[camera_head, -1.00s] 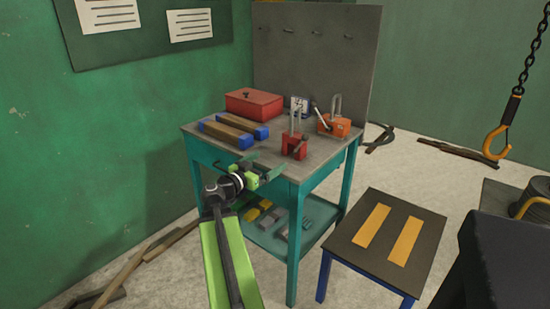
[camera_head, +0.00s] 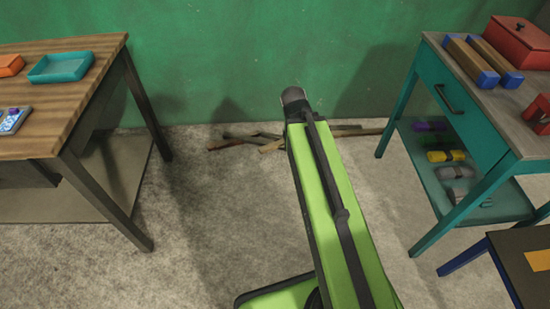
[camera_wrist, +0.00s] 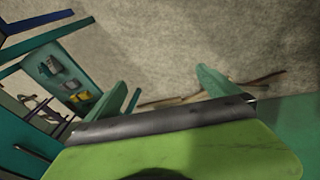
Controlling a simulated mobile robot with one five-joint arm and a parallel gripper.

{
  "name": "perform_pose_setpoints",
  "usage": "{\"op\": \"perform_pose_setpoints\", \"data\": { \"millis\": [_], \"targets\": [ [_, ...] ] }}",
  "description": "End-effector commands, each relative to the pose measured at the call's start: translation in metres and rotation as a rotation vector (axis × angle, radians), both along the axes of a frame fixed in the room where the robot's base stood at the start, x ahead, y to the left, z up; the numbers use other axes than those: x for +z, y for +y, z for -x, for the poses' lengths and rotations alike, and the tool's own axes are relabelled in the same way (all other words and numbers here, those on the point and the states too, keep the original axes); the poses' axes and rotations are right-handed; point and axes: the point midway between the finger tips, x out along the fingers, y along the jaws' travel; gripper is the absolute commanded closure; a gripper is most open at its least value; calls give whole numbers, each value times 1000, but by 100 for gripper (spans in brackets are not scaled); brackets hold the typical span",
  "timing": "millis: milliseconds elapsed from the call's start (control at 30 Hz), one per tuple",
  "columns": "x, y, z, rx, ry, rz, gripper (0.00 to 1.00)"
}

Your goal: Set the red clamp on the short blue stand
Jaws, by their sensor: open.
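The red clamp (camera_head: 540,114) shows only in part at the right edge of the head view, on top of the teal workbench (camera_head: 463,92). The short blue stand (camera_head: 512,262) is at the lower right, with a dark top, a yellow strip and blue legs; much of it is cut off. My gripper (camera_wrist: 160,88) shows in the wrist view with its two teal fingers wide apart and nothing between them. It is over the open floor, away from the clamp and stand. In the head view my arm hides it.
A wooden table (camera_head: 85,97) at the left bears a teal tray (camera_head: 62,68). A red box (camera_head: 520,40) and blue-ended wooden bars (camera_head: 470,60) lie on the workbench. Scrap sticks (camera_head: 232,142) lie along the green wall.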

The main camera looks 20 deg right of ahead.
Motion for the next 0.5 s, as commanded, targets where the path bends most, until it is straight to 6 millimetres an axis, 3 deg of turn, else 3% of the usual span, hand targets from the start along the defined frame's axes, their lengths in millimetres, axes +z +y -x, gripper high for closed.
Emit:
{"op": "perform_pose_setpoints", "data": {
  "millis": [33, 100, 200, 300, 500],
  "targets": [
    [-5, 46, -1, 119, 39, -78, 0],
    [-10, 95, 2, 258, 83, -175, 0],
    [-12, 139, 7, 387, 118, -259, 0],
    [-12, 155, 10, 434, 131, -292, 0],
    [-12, 155, 10, 437, 130, -293, 0]
  ]
}}
